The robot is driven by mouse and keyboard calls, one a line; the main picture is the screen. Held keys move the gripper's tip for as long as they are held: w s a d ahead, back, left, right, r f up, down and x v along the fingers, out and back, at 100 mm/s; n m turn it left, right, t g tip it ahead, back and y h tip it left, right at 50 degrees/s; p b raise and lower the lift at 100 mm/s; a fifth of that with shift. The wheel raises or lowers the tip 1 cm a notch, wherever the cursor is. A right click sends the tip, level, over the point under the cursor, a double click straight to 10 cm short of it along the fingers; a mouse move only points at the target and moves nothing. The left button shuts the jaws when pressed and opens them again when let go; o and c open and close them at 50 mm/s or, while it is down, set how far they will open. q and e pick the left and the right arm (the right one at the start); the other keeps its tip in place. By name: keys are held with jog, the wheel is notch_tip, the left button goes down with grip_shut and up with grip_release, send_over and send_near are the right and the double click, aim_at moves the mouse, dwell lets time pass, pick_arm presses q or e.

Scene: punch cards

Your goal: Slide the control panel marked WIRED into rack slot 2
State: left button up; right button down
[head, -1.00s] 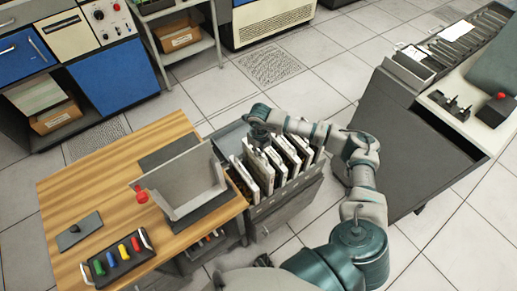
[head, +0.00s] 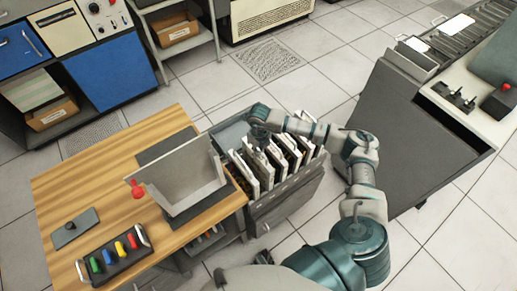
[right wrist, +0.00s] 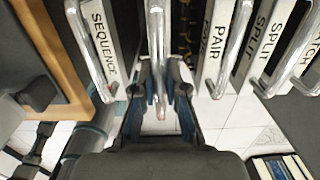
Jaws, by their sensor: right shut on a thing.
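Several white panels (head: 283,160) with bar handles stand upright in an open grey drawer (head: 285,199) beside the wooden table. In the right wrist view I read SEQUENCE on a panel (right wrist: 103,38) to the left, then PAIR (right wrist: 216,35) and SPLIT (right wrist: 258,40) to the right. My right gripper (right wrist: 159,104) is shut on the bar handle (right wrist: 156,45) of a panel between SEQUENCE and PAIR. That panel's label is hidden, and I cannot read WIRED anywhere. In the head view the right gripper (head: 259,136) is over the drawer's left part. I cannot make out slot numbers.
The wooden table (head: 105,180) carries a grey open holder (head: 180,178) with a red knob and a block of coloured levers (head: 114,258). A grey machine (head: 420,125) stands right, with slotted trays (head: 470,42) on top. Tiled floor lies free between.

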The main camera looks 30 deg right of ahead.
jog(key=shift+w+f+b, duration=0.1)
jog(key=shift+f+b, duration=0.7)
jog(key=shift+f, duration=0.4)
jog(key=c, duration=1.1)
grip_release()
jog(key=shift+c, duration=0.2)
jog(key=shift+s+f, duration=0.1)
jog(key=shift+s, duration=0.1)
notch_tip(320, 180, up, 12)
jog(key=shift+r, duration=0.1)
